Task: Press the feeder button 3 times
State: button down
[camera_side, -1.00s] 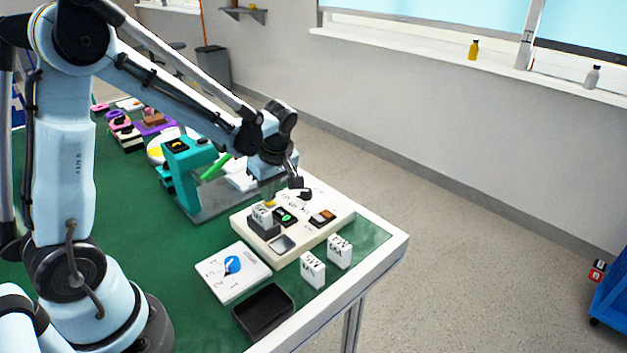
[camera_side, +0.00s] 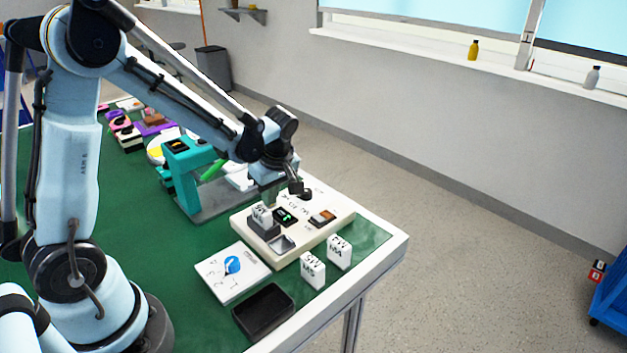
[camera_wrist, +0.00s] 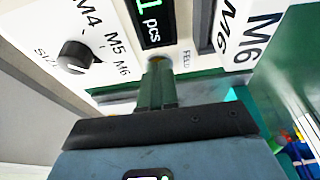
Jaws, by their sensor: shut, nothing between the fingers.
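The cream feeder box (camera_side: 335,214) stands near the table's right corner. Its display (camera_side: 286,216) shows "1 pcs" in the wrist view (camera_wrist: 150,22). My gripper (camera_side: 269,198) is shut and empty, pointing down at the box's back edge. In the wrist view its fingertips (camera_wrist: 157,66) are beside the FEED label (camera_wrist: 186,58). A small yellowish bit of the feeder button (camera_wrist: 157,59) shows at the tips; the rest is hidden. I cannot tell whether the tips touch it. A black knob (camera_wrist: 74,55) with M4, M5 and M6 marks is on the box.
A labelled white block (camera_side: 262,213) sits in a dark holder on the box. Two more white blocks (camera_side: 312,270) (camera_side: 339,251) stand in front. A white plate with a blue knob (camera_side: 232,264), a black tray (camera_side: 264,311) and a teal stand (camera_side: 183,180) are nearby.

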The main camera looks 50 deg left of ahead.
jog(key=a+v, duration=0.1)
jog(key=v, duration=1.3)
jog(key=shift+r, duration=0.15)
jog(key=shift+a, duration=0.1)
dwell(2.0)
jog(key=a+f+n+t, duration=0.1)
jog(key=n+t, duration=0.2)
jog(key=a+n+t+h, duration=0.1)
jog(key=n+t, duration=0.2)
jog(key=s+a+f+n+t+h, duration=0.1)
jog(key=n+t, duration=0.2)
jog(key=n, duration=0.1)
jog(key=shift+f, duration=0.3)
jog(key=shift+w+f, duration=0.1)
jog(key=shift+f, duration=0.05)
jog(key=shift+f, duration=4.25)
